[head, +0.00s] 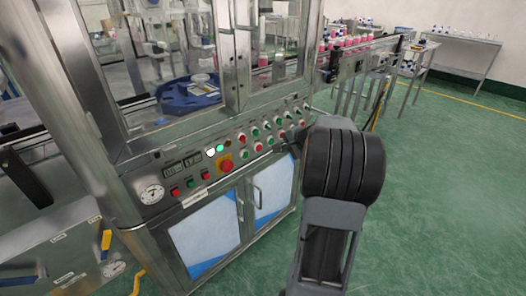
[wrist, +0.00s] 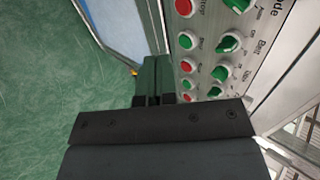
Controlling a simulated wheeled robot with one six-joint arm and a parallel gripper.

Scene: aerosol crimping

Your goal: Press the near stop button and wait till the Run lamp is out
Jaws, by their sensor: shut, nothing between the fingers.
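The machine's control panel (head: 215,165) runs along the cabinet front in the head view. A large red button on a yellow base (head: 226,166) sits on it, with smaller red and green buttons around. Above it a lit green lamp (head: 220,149) stands beside a lit white one (head: 210,152); I cannot read which is Run. My gripper (head: 289,138) is at the panel's right part, mostly hidden by my arm. In the wrist view my gripper (wrist: 152,80) is shut and empty, just left of a column of red and green buttons (wrist: 187,66). Contact is not visible.
Glass doors enclose a blue turntable (head: 188,95) above the panel. Cabinet doors with a metal handle (head: 258,195) are below. A conveyor with pink bottles (head: 345,41) extends at the back right. Green floor (head: 440,190) is clear at the right.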

